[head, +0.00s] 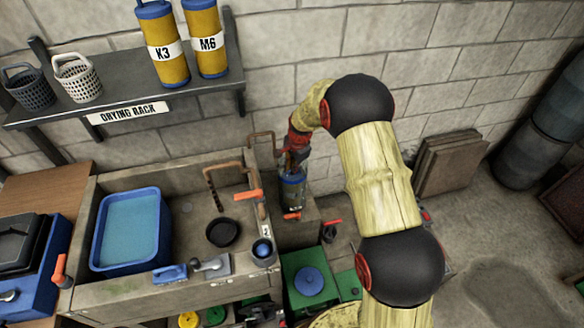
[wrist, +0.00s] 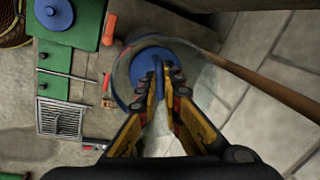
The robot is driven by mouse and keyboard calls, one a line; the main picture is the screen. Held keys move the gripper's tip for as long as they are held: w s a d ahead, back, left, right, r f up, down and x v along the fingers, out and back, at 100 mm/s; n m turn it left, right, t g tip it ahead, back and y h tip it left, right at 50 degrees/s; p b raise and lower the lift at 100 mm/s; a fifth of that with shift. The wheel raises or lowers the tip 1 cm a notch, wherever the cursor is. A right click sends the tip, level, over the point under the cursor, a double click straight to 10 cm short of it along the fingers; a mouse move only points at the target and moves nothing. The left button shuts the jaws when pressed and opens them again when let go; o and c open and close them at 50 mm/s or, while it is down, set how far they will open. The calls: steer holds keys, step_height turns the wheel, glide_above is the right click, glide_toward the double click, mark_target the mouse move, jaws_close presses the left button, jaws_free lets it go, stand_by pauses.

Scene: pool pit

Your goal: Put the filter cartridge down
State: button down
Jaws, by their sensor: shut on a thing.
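My gripper (wrist: 160,82) is shut on the thin upright handle of the blue-capped filter cartridge (wrist: 134,70) in the wrist view. A clear round rim shows around the blue cap there, like a transparent housing; I cannot tell how deep the cartridge sits in it. In the head view my gripper (head: 294,160) points down at the cartridge (head: 293,192), a dark cylinder with a blue top and a label too small to read. It stands upright just right of the sink. Its bottom is hard to make out.
The concrete sink (head: 190,190) holds a blue water basin (head: 103,262) and a black bowl (head: 221,232). Yellow cartridges K3 (head: 163,50) and M6 (head: 207,42) stand on the drying rack (head: 120,106). A green box (head: 290,267) is below.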

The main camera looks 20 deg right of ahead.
steer(key=c, duration=2)
jaws_free()
steer(key=shift+r, duration=0.1)
steer(key=shift+r, duration=0.4)
steer(key=s+r+n+t+p, duration=0.15)
steer(key=s+r, duration=0.25)
steer(key=r, duration=0.7)
steer(key=s+r+n+g+p, duration=0.15)
steer(key=s+r, duration=0.25)
steer(key=r, duration=0.8)
steer(key=s+r+n+t, duration=0.2)
steer(key=s+r+n, duration=0.2)
steer(key=s+r, duration=0.65)
steer(key=s+r+n, duration=0.1)
steer(key=s+n, duration=0.1)
steer(key=s, duration=0.5)
steer(key=s+r+n+t, duration=0.1)
steer(key=s+n, duration=0.1)
steer(key=s, duration=0.5)
steer(key=s+r+n, duration=0.1)
steer(key=s+n, duration=0.1)
steer(key=s, duration=0.5)
steer(key=shift+s+d+r+t+h+p, duration=0.1)
steer(key=shift+s+r+t+h+p, duration=0.2)
steer(key=shift+h+p, duration=0.1)
